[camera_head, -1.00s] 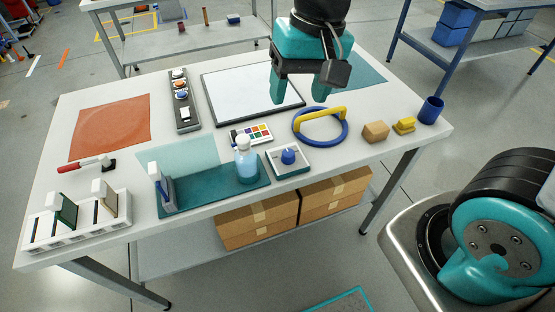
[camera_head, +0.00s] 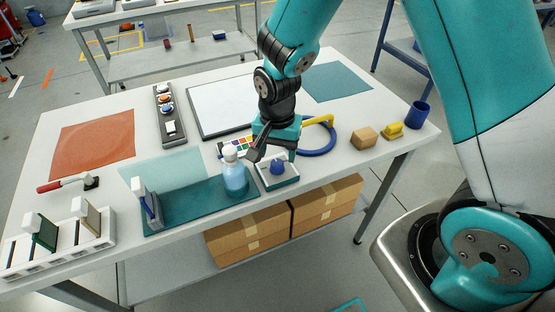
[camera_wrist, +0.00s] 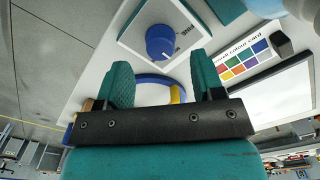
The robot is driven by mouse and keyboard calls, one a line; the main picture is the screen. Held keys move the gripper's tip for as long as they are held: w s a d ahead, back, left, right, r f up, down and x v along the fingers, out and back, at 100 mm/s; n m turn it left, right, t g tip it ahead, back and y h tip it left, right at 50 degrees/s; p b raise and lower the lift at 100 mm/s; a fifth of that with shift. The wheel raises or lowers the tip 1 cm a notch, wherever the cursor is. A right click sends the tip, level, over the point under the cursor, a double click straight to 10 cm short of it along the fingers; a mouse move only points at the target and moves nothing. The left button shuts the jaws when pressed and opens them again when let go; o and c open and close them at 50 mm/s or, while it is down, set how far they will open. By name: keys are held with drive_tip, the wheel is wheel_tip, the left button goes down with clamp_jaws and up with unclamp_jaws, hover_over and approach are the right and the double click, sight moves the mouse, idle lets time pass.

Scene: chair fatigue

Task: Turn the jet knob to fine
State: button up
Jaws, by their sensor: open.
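The jet knob (camera_head: 277,167) is a blue round knob on a white square plate (camera_head: 291,179) on a dark teal base, near the table's front edge. In the wrist view the knob (camera_wrist: 161,42) shows a pale pointer mark toward its lower right, with small dark lettering on the plate to its right that I cannot read surely. My gripper (camera_head: 273,157) is just above and behind the knob in the head view. In the wrist view its teal fingers (camera_wrist: 162,80) are apart and empty, with the knob beyond the tips. I cannot tell any contact.
A blue ring with a yellow handle (camera_head: 319,120) lies behind right. A colour card (camera_head: 235,147) is behind the bottle. A wooden block (camera_head: 364,138) stands farther right.

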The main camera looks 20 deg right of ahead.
sight(277, 162)
drive_tip(key=shift+f, duration=2)
drive_tip(key=c, duration=0.9)
drive_tip(key=n, duration=1.2)
